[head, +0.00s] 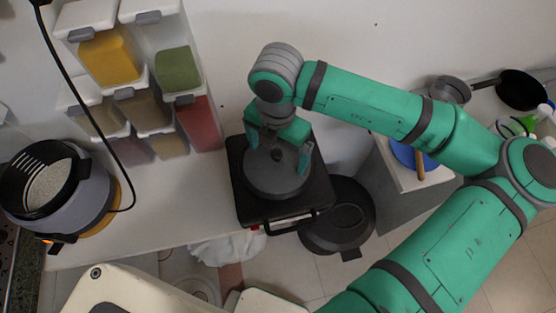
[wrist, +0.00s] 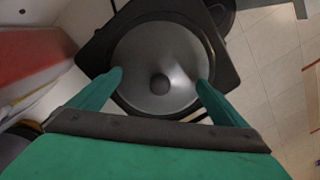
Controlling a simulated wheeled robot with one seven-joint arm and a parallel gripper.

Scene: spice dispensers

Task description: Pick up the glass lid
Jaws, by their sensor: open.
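The glass lid (head: 275,171) is round and grey with a dark rim, and lies on a black square appliance (head: 320,192) at the counter's edge. In the wrist view the lid (wrist: 165,90) shows nearly whole, with a dark round knob (wrist: 160,84) at its middle. My gripper (head: 279,150) is over the lid, pointing down. In the wrist view my gripper (wrist: 160,78) is open, with one green finger on each side of the knob and nothing between them gripped. I cannot tell how far the fingertips are above the lid.
Spice dispensers (head: 112,55) stand left of the appliance against the wall. A rice cooker (head: 55,190) with a black cable sits at the far left. A dark lidded bin (head: 345,218) is on the floor to the right. A pan (head: 522,89) lies on the right counter.

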